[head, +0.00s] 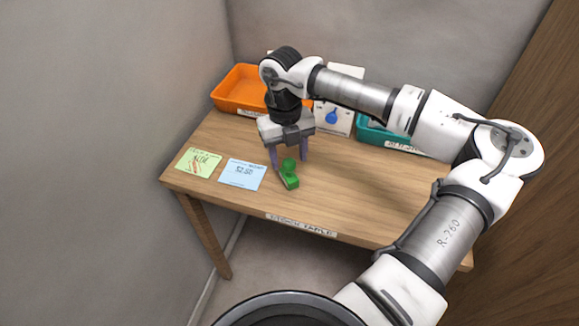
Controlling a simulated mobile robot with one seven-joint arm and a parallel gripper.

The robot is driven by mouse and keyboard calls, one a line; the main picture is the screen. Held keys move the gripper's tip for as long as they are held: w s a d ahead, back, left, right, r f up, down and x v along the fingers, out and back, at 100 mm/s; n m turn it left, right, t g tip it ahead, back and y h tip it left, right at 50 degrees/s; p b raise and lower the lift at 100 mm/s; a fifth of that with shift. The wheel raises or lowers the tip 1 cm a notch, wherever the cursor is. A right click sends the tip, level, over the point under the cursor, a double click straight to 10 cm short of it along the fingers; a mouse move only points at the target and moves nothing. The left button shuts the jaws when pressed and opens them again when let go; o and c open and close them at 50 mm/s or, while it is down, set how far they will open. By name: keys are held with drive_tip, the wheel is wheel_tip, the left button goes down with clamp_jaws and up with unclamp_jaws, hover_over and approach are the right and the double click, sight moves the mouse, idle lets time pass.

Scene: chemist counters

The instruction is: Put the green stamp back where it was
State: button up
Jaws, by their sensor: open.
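The green stamp (289,174) is on the wooden table (370,200), near its front edge and just right of the blue card. My gripper (289,162) points down from above, with its two fingers spread apart. The fingertips are at or just behind the stamp in the picture. I cannot tell whether the stamp lies between the fingers or in front of them. No contact is clearly visible.
A green card (199,162) and a blue card (242,175) lie at the left. An orange tray (238,90) stands at the back left, a teal tray (372,136) at the back right. A white card with a blue picture (333,118) stands between them. The table's right front is clear.

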sight(287, 159)
wheel_tip(287, 159, up, 8)
drive_tip(key=b, duration=0.1)
drive_tip(key=shift+w+a, duration=0.25)
drive_tip(key=shift+w, duration=0.1)
